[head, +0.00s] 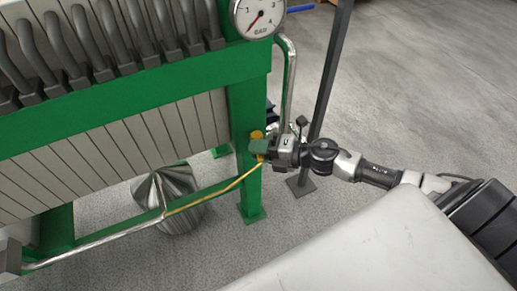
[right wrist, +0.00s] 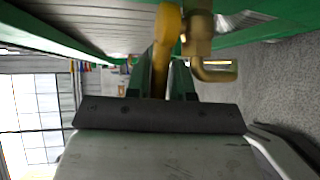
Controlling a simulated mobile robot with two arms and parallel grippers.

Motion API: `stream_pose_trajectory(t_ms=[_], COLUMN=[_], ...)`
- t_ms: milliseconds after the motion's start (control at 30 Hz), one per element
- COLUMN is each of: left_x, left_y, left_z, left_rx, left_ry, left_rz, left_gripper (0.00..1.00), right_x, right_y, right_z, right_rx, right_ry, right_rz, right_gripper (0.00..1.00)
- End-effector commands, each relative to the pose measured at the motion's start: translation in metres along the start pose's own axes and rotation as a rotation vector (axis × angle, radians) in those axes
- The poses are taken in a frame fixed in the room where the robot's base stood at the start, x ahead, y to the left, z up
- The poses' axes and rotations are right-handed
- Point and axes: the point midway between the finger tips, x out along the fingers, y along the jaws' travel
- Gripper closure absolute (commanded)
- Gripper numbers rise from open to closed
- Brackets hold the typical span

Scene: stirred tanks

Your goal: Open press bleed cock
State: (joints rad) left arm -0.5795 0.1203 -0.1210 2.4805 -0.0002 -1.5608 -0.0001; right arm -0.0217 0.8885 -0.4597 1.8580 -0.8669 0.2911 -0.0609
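The bleed cock shows in the right wrist view as a brass body (right wrist: 198,30) with a bent brass spout (right wrist: 213,72). Beside it a yellow lever (right wrist: 164,42) runs down between my right gripper's green fingers (right wrist: 162,85). The fingers lie close along both sides of the lever and appear shut on it. In the head view my right gripper (head: 261,147) is at the press's green end post, and a bit of yellow (head: 257,134) shows just above the fingers. The gripper hides most of the cock there. My left gripper is not in view.
The green press frame (head: 247,100) holds pale plates (head: 110,140) under a row of grey handles. A pressure gauge (head: 258,15) sits on top. A bent steel pipe (head: 290,80) and a dark upright post (head: 331,75) stand close to my gripper. A steel vessel (head: 165,190) stands below.

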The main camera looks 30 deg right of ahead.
Motion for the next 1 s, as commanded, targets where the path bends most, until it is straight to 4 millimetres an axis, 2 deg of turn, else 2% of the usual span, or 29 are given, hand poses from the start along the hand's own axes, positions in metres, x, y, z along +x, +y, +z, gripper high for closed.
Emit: stream_pose_trajectory(t_ms=[33,100,133,467,667,1000], left_x=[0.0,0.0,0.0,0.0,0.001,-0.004], left_y=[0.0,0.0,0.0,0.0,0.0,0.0], left_z=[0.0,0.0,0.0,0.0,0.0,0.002], left_rx=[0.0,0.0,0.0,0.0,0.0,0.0], left_ry=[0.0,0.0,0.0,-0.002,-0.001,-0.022], left_rz=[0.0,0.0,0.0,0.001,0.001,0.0], left_gripper=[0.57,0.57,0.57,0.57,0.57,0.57], right_x=[0.0,0.0,0.0,-0.003,-0.025,-0.076], right_y=[0.0,0.0,0.0,0.0,-0.001,0.0], right_z=[0.0,0.0,0.0,0.001,0.0,-0.001], right_rx=[0.0,0.0,0.0,0.0,0.001,0.002], right_ry=[0.0,-0.001,-0.001,-0.002,-0.002,-0.001], right_rz=[0.0,0.0,0.0,0.001,-0.003,-0.003], right_gripper=[0.7,0.59,0.58,0.58,0.58,0.58])
